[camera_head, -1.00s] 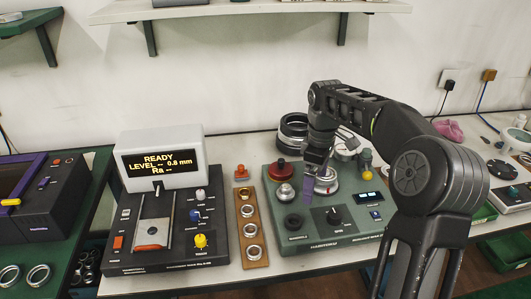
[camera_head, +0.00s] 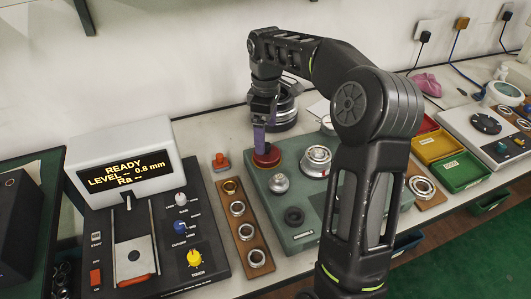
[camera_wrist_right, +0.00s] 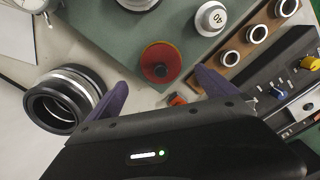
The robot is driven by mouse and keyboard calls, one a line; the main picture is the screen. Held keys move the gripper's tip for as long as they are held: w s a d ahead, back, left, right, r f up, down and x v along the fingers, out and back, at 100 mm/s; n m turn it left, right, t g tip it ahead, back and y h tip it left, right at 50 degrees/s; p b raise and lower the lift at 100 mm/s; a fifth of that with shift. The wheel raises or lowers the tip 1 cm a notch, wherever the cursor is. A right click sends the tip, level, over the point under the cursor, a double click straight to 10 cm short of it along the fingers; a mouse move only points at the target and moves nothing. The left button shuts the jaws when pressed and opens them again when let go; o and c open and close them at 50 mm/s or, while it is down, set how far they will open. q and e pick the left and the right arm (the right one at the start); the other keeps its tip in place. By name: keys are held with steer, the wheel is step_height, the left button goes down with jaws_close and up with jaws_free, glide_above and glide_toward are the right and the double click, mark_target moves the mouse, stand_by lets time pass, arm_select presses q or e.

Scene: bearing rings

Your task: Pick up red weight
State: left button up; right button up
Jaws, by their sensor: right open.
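The red weight (camera_head: 267,157) is a round red disc with a dark knob, at the back left corner of the green device (camera_head: 309,226). In the right wrist view the red weight (camera_wrist_right: 160,62) lies beyond and between the two purple fingers. My right gripper (camera_head: 260,137) is just above the red weight in the head view, and its fingers partly cover it. The right gripper (camera_wrist_right: 160,92) is open with nothing between its fingers. My left gripper is not in view.
A stack of dark and silver rings (camera_head: 283,108) stands close behind the red weight. A silver weight (camera_head: 279,183) and a larger silver dial (camera_head: 316,160) sit on the same device. A wooden strip with rings (camera_head: 246,230) and a display unit (camera_head: 125,175) stand to the left.

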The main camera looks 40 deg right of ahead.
mark_target(267, 144)
steer(key=shift+f, duration=0.85)
steer(key=shift+s+f+p, duration=0.2)
steer(key=shift+f+p, duration=0.2)
steer(key=shift+f, duration=2.2)
steer(key=shift+c, duration=0.6)
steer(key=shift+r, duration=0.1)
jaws_close()
step_height(267, 144, up, 10)
steer(key=shift+b, duration=0.3)
